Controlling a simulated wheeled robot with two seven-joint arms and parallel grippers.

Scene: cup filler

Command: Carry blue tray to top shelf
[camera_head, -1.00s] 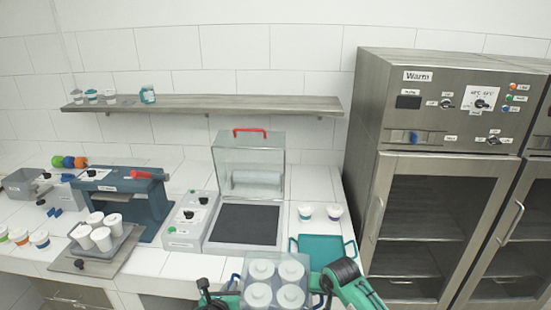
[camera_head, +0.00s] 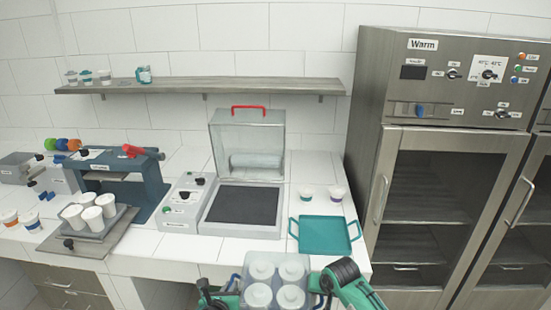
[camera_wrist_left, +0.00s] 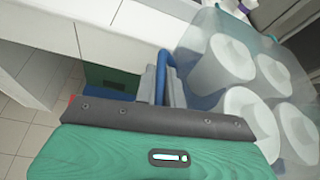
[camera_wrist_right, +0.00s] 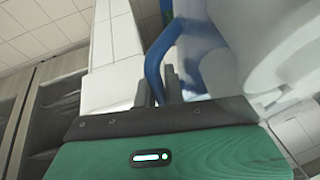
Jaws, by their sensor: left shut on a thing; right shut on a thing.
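The blue tray shows in the head view mostly as its blue handle (camera_head: 324,298) at the bottom, and its blue handle bars also show in the left wrist view (camera_wrist_left: 172,82) and the right wrist view (camera_wrist_right: 155,62). It carries several white lidded cups (camera_head: 262,270) inside a clear cover (camera_head: 277,257). My left gripper (camera_head: 238,297) is shut on the handle at the tray's left side. My right gripper (camera_head: 318,290) is shut on the handle at its right side. The tray is held level in front of the counter. A steel warming cabinet (camera_head: 455,160) with inner shelves (camera_head: 425,205) stands at the right, its glass door shut.
A teal tray (camera_head: 325,240) lies empty on the counter, with two small cups (camera_head: 321,193) behind it. A machine with a raised clear lid (camera_head: 248,140) stands mid-counter. A wall shelf (camera_head: 230,88) holds small cups and a jar. The counter edge is close to the held tray.

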